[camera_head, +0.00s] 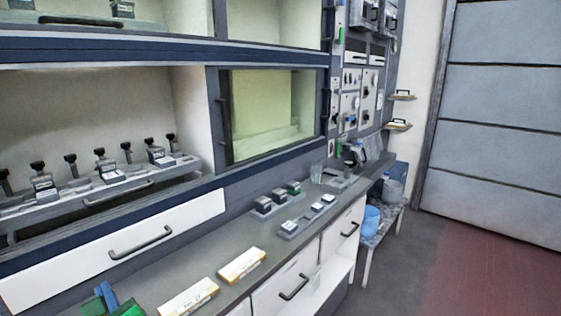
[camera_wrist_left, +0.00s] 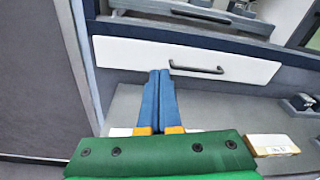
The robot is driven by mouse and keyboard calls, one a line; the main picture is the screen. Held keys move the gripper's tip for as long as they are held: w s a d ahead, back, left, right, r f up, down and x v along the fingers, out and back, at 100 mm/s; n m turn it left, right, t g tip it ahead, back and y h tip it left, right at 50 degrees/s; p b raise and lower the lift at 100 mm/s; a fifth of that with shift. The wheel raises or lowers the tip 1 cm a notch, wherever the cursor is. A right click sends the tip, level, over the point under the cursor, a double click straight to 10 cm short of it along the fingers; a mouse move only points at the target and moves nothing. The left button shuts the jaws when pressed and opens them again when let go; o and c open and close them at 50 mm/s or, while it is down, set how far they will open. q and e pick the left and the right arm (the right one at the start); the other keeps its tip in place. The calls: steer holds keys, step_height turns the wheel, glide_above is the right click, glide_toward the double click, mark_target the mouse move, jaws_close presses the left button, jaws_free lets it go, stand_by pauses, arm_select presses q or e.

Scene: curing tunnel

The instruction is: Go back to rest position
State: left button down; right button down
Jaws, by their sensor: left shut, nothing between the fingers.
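My left gripper (camera_head: 106,291) shows at the bottom left of the head view, with blue fingers and a green body. In the left wrist view its two blue fingers (camera_wrist_left: 160,76) are shut against each other with nothing between them. They point toward the white drawer front (camera_wrist_left: 185,60) with a dark handle, above the grey counter. My right gripper is in neither view.
Two white-and-tan boxes (camera_head: 189,297) (camera_head: 242,264) lie on the grey counter (camera_head: 225,235). Small trays with blocks (camera_head: 275,203) (camera_head: 306,217) sit farther along. A chamber with a clamp rack (camera_head: 100,184) is above. Blue containers (camera_head: 371,219) stand on a low shelf. Floor at right is clear.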

arm_select(q)
steer(key=s+d+f+n+g+h, duration=0.2)
steer(key=s+d+f+n+h, duration=0.25)
steer(key=f+n, duration=0.4)
steer(key=s+d+f+n+g+h, duration=0.35)
steer(key=s+f+n, duration=0.2)
steer(key=f, duration=0.55)
steer(key=s+d+f+n+g+h, duration=0.35)
steer(key=s+d+f+n, duration=0.35)
steer(key=s, duration=0.3)
step_height(320, 180, down, 16)
steer(key=s, duration=0.3)
steer(key=s+a+f+g, duration=0.1)
steer(key=s+a+f, duration=0.1)
steer(key=s+f, duration=0.6)
steer(key=s, duration=0.3)
steer(key=shift+a+f+n+g, duration=0.3)
steer(key=shift+f, duration=0.05)
steer(key=shift+h, duration=0.25)
